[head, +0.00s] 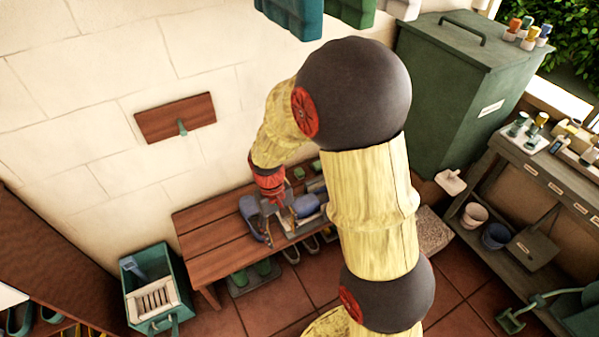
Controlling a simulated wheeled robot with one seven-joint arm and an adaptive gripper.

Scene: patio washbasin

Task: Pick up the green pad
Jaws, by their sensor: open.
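Small green pieces lie on the wooden bench against the wall: one green block (299,173) just right of my wrist, and another green piece (315,166) further right. They are too small for me to tell which is the green pad. My gripper (279,228) is open and points down over the bench, among blue items. Its fingers are small in the view and I see nothing held between them. My arm hides part of the bench's right side.
The wooden bench (212,240) has a clear left half. Blue items (306,205) lie close by my gripper. A teal crate (151,290) stands on the floor at left. A green cabinet (465,85) and grey shelf table (555,180) stand at right.

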